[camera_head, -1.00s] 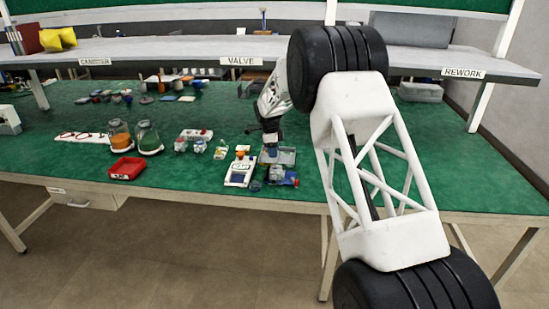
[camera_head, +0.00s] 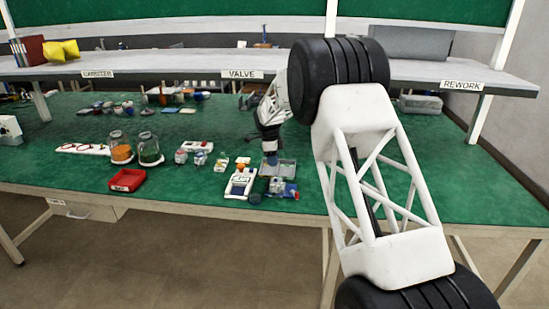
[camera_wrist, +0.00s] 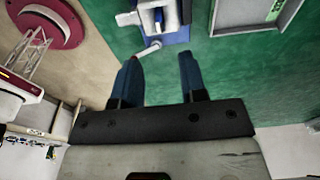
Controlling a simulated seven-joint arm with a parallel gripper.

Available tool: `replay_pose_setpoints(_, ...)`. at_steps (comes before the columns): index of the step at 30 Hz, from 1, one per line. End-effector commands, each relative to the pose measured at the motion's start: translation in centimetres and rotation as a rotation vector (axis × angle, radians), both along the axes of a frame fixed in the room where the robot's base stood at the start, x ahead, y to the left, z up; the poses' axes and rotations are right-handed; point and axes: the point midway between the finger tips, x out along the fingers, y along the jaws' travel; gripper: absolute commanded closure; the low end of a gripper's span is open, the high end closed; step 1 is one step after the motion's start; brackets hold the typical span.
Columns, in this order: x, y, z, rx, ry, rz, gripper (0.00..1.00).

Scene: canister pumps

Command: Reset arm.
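My gripper (camera_head: 270,160) hangs over the green bench, just by a small grey tray (camera_head: 287,167). In the wrist view its two blue fingers (camera_wrist: 160,72) are apart with nothing held between them. A white and blue device (camera_wrist: 160,14) lies beyond the fingertips there, and a white lever on it points toward the gap. In the head view a white and blue unit (camera_head: 241,183) and a blue unit with a red part (camera_head: 283,188) lie near the gripper. My arm hides part of the bench on the right.
A red bin (camera_head: 127,180) stands near the front edge. A shelf (camera_head: 200,72) runs above the bench. The bench at far right looks clear.

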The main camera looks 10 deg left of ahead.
Motion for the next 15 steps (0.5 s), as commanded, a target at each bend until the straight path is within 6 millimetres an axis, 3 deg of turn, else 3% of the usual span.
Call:
replay_pose_setpoints(8, -0.8, -0.9, 1.4, 0.004, -0.002, 0.027, 0.61)
replay_pose_setpoints(15, -3.3, -3.8, 5.2, 0.014, -0.003, 0.114, 0.61)
